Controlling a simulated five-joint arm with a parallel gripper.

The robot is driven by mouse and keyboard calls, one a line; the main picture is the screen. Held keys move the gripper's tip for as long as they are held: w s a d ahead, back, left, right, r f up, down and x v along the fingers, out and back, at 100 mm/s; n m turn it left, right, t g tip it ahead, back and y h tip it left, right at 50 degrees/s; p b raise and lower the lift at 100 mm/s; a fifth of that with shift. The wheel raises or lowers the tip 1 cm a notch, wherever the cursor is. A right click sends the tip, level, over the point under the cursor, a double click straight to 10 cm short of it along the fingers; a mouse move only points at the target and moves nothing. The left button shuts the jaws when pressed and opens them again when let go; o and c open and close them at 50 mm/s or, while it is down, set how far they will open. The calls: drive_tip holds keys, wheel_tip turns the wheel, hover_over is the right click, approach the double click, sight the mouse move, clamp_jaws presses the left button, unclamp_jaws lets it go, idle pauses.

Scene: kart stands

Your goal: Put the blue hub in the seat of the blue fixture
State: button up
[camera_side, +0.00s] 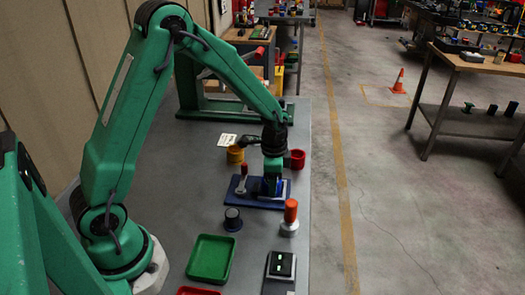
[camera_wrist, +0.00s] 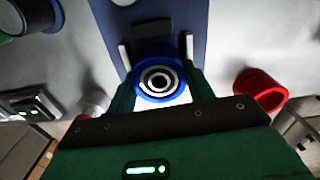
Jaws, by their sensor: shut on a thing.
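The blue fixture is a flat blue board (camera_side: 240,200) on the grey table in the side view, with a red-handled clamp (camera_side: 241,182) on its left part. In the wrist view the board (camera_wrist: 150,15) runs up the middle, with two pale rails and a dark block beyond the hub. My gripper (camera_side: 271,190) points down over the board's right part. In the wrist view the blue hub (camera_wrist: 140,90), a blue ring with black and white circles inside, sits between my green fingers, which are shut on it. The seat is hidden; I cannot tell whether the hub touches it.
A dark round piece (camera_side: 232,220) and an orange-topped handle (camera_side: 290,212) stand in front. A green tray (camera_side: 211,258) and a black box (camera_side: 280,265) are nearer the camera.

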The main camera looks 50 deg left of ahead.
drive_tip(key=shift+f, duration=0.6)
drive_tip(key=o, duration=1.1)
drive_tip(key=shift+s, duration=0.15)
drive_tip(key=shift+o, duration=0.5)
wheel_tip(320, 180, up, 13)
drive_tip(key=shift+r, duration=0.25)
